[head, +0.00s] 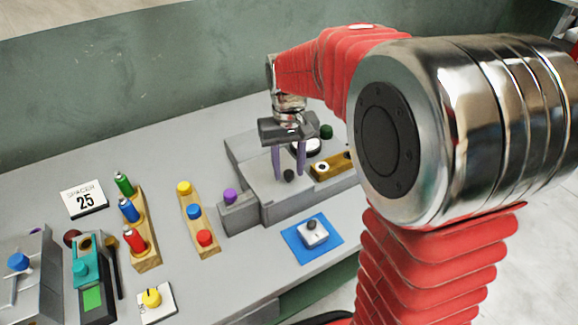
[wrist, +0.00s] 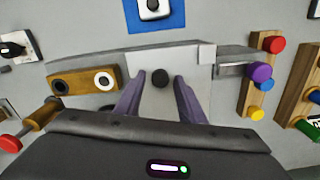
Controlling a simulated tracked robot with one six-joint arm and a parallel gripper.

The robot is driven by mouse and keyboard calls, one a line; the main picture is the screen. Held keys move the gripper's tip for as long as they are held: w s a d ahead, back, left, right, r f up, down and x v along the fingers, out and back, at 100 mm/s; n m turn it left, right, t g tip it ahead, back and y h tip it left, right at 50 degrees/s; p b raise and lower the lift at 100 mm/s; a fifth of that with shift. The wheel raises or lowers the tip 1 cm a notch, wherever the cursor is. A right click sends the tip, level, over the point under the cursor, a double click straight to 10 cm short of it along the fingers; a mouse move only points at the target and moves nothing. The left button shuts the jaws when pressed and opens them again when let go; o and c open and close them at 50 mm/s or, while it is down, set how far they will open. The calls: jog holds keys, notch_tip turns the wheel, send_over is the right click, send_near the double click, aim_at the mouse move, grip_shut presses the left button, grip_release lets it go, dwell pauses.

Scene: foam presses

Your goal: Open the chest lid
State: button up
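A grey box-like block (head: 280,200), which looks like the chest, stands near the middle of the bench. A small dark round knob (head: 289,175) is on it, and the knob also shows in the wrist view (wrist: 160,77). My gripper (head: 289,170) points down over the block with its two purple fingers apart. In the wrist view its fingertips (wrist: 160,80) lie on either side of the knob, with a gap on each side. I cannot tell how far the fingertips are above the surface. No raised lid shows.
A purple knob (head: 230,196) is on the block's left part. A wooden piece with round fittings (head: 323,167) lies on the right. A white dark-knobbed box (head: 312,233) sits on a blue mat (head: 293,243) in front. Wooden racks (head: 206,238) stand left.

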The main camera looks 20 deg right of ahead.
grip_shut()
dwell(0.3)
jog(key=shift+w, duration=0.1)
